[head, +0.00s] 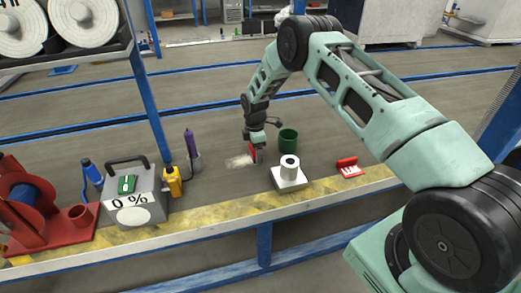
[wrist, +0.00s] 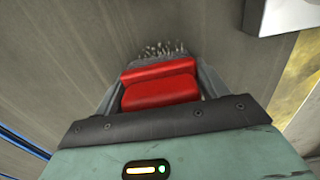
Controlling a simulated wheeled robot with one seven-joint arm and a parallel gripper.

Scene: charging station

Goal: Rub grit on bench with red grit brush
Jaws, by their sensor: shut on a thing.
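My gripper (head: 256,146) is shut on a red grit brush (head: 252,153), low over the bench (head: 225,193). In the wrist view the red brush (wrist: 160,88) sits between the fingers, and pale bristle tips or grit bits show just past its far edge; I cannot tell which. A pale patch of grit (head: 238,162) lies on the bench just left of the brush. Whether the bristles touch the bench is hidden.
A white block with a roll (head: 289,181) stands right of my gripper, with a green cup (head: 288,139) behind it. A red-and-white brush-like item (head: 348,167) lies farther right. A purple bottle (head: 191,146), yellow bottle (head: 173,182) and grey box (head: 133,190) stand left.

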